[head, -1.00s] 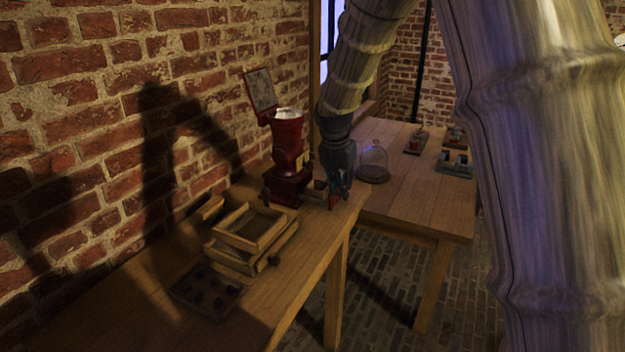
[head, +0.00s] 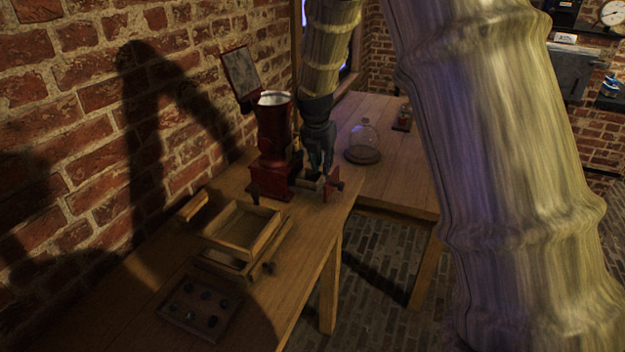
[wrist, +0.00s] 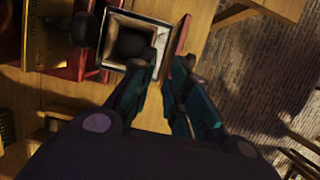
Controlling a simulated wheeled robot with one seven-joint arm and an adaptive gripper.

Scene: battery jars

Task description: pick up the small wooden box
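A small open-topped wooden box (head: 309,182) sits at the foot of the red mill (head: 272,150), near the bench's far end. In the wrist view the box (wrist: 132,44) shows from above, with pale rims, a dark inside and a red panel along its right side. My gripper (head: 319,172) points down right at the box. In the wrist view my gripper (wrist: 169,64) has its two fingers apart, with the left fingertip over the box's right rim and the right one by the red panel. I cannot tell whether they touch it.
Stacked wooden trays (head: 205,237) and a dark compartment tray (head: 198,308) lie nearer on the bench (head: 290,255). A glass dome (head: 363,140) stands on the adjoining table (head: 385,188). A brick wall (head: 90,110) runs along the left.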

